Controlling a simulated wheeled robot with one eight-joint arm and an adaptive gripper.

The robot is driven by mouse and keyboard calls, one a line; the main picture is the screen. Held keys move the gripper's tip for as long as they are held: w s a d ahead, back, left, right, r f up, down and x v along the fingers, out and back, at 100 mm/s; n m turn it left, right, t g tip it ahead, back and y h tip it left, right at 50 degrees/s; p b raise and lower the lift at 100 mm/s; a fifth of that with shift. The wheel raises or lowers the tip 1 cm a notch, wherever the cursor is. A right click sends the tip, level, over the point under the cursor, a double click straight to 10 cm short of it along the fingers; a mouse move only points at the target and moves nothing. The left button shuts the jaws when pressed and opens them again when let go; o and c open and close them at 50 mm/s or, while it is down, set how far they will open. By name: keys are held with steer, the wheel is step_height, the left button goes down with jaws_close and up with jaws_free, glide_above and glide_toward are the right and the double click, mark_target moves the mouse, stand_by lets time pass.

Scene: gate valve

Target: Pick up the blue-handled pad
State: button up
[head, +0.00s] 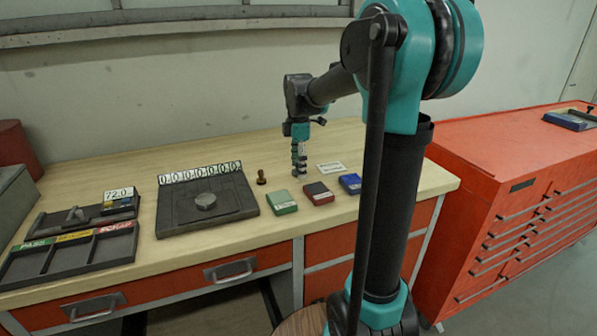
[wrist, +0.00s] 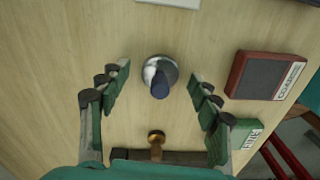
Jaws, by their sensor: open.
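The blue-handled pad shows in the wrist view as a round shiny metal base with a dark blue handle (wrist: 160,86) pointing up toward the camera. It stands on the wooden bench top. My gripper (wrist: 159,84) is open, with one finger to the left of the pad and one to the right, and a gap on each side. In the head view my gripper (head: 299,168) points down, low over the bench. I cannot make out the pad clearly there, behind or below the fingers.
A brown-handled stamp (head: 261,177) stands left of my gripper. Green (head: 281,202), red (head: 318,193) and blue (head: 350,183) boxes lie in front and to the right. A white card (head: 332,168) lies right. A dark counter plate (head: 222,207) and tray (head: 65,260) are further left.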

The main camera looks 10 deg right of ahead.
steer(key=shift+c, duration=0.6)
steer(key=c, duration=1.2)
steer(key=shift+r, duration=0.1)
steer(key=shift+c, duration=0.2)
step_height(320, 180, up, 20)
